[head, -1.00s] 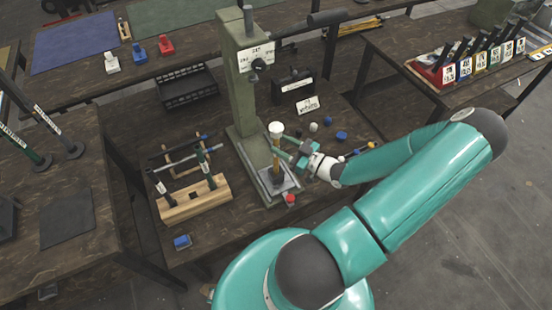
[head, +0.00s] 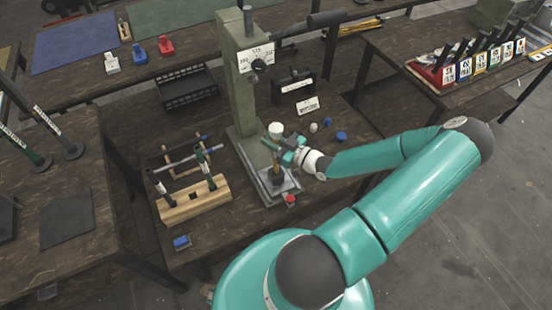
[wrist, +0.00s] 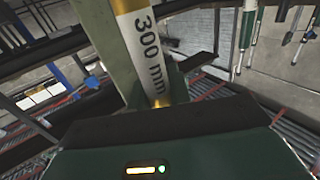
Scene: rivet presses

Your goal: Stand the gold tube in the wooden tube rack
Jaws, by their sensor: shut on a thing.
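The gold tube (head: 277,174) stands upright on the metal base plate of the green press, under a white round piece (head: 275,129). My gripper (head: 283,150) is shut around the tube's upper part and hides some of it. In the wrist view the tube (wrist: 147,45) shows a white "300 mm" label and a gold band, and runs down between the jaws (wrist: 165,98). The wooden tube rack (head: 180,210) is left of the press. It holds a white-labelled dark tube (head: 159,184) at its left end and a green tube (head: 204,163) toward its right, with a dark hole between them.
The press column (head: 242,100) stands close behind my gripper. A red piece (head: 290,199) lies by the press base and a blue piece (head: 181,241) in front of the rack. A wooden frame with rods (head: 178,160) lies behind the rack. Blue and white caps (head: 341,136) lie to the right.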

